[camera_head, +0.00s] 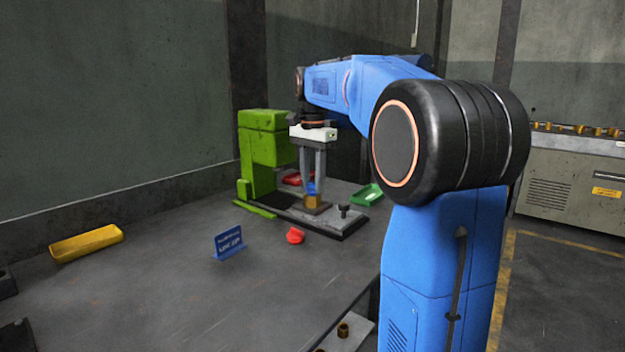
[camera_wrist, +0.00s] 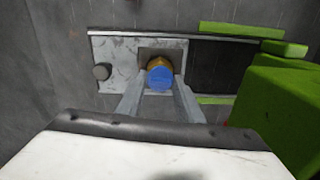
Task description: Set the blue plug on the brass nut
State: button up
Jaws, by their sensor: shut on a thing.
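The blue plug (camera_head: 311,188) is between the fingertips of my gripper (camera_head: 312,182), which points straight down and is shut on it. The brass nut (camera_head: 313,201) is directly below the plug, on a square block on the press bed (camera_head: 335,220). In the wrist view the blue plug (camera_wrist: 160,78) covers most of the brass nut (camera_wrist: 158,62), whose far edge shows. The plug looks upright and roughly over the nut. Whether it touches the nut is hard to tell.
The green press (camera_head: 262,150) stands just left of my gripper. A dark knob (camera_head: 344,210) rises from the bed on the right. A red piece (camera_head: 295,236), a blue sign (camera_head: 229,243), a yellow tray (camera_head: 86,243) and a green tray (camera_head: 366,195) are around it.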

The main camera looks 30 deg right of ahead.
jog(key=shift+f, duration=0.2)
dwell(0.4)
jog(key=o, duration=0.7)
jog(key=shift+o, duration=0.2)
jog(key=shift+r, duration=3.55)
jog(key=shift+r, duration=0.1)
notch_tip(320, 180, up, 3)
jog(key=shift+f, duration=0.15)
